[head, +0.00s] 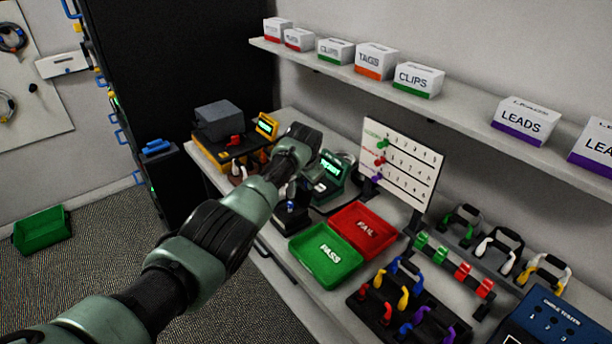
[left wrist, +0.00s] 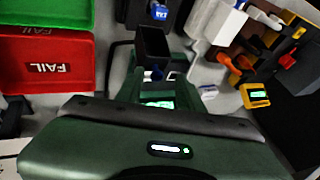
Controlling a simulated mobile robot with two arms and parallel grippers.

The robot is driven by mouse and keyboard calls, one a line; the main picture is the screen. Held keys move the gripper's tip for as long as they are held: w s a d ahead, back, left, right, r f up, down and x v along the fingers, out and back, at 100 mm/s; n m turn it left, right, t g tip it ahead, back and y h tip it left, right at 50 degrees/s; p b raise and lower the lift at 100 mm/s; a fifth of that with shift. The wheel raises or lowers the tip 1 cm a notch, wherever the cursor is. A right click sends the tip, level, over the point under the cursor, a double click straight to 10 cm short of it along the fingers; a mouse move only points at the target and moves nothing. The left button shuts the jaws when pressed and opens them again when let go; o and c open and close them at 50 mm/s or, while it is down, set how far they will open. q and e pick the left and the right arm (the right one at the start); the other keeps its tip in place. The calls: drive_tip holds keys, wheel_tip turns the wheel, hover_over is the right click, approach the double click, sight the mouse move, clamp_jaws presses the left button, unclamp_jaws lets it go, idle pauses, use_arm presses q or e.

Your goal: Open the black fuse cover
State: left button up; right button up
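My left gripper (head: 304,150) is over the back of the bench, above and beside a dark green tester (head: 333,178) with a lit screen. Its fingers are hidden behind the hand in the head view. In the left wrist view the hand's green body fills the bottom. The tester's lit screen (left wrist: 158,103) shows just past it. A black upright box-like part (left wrist: 153,44) stands beyond the screen; it may be the black fuse cover, but I cannot tell for sure, nor whether it is touched. My right gripper is in neither view.
A red FAIL tray (head: 364,228) and a green PASS tray (head: 325,254) lie right of the tester. A small black block with a blue top (head: 291,214) stands in front. A yellow device (head: 267,126) is behind left. A marked board (head: 402,160) stands at the wall.

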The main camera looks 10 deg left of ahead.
use_arm(q)
drive_tip(key=shift+s+r, duration=0.25)
drive_tip(key=shift+r, duration=0.2)
drive_tip(key=v, duration=0.6)
drive_tip(key=shift+r, duration=0.3)
drive_tip(key=shift+s+d, duration=0.15)
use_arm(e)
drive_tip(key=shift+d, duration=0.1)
